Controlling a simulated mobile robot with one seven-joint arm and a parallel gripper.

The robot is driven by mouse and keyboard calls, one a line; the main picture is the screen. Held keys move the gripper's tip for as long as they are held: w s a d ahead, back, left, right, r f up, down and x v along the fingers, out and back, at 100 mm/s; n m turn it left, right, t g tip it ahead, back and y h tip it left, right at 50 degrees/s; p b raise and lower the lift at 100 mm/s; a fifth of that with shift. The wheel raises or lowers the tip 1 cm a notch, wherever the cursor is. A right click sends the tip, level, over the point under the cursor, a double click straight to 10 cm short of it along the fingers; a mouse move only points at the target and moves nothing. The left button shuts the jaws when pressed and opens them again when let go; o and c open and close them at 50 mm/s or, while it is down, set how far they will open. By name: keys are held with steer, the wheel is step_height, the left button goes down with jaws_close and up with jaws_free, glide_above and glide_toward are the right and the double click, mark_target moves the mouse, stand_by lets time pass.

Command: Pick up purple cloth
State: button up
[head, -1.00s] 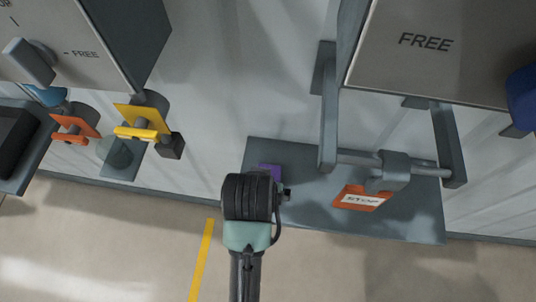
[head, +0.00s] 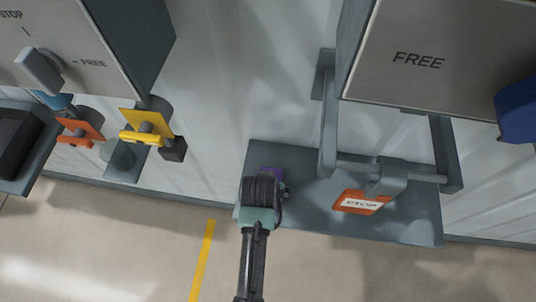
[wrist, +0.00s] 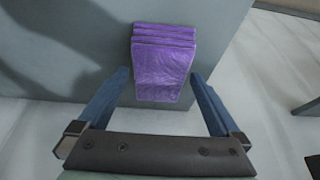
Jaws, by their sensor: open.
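The purple cloth (wrist: 164,62) is a small folded stack lying on a grey shelf plate (head: 400,227). My gripper (wrist: 163,82) is open in the wrist view, with one blue finger on each side of the near end of the cloth. Gaps show between the fingers and the cloth. Whether the fingertips reach down to the cloth's height cannot be told.
An orange tag (head: 361,202) hangs by a bar with a grey clamp (head: 388,176) right of the cloth. A box marked FREE (head: 430,50) overhangs that side. The floor in front has a yellow stripe (head: 204,260).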

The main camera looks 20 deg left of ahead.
steer(key=c, duration=1.2)
step_height(320, 180, up, 10)
steer(key=b, duration=0.1)
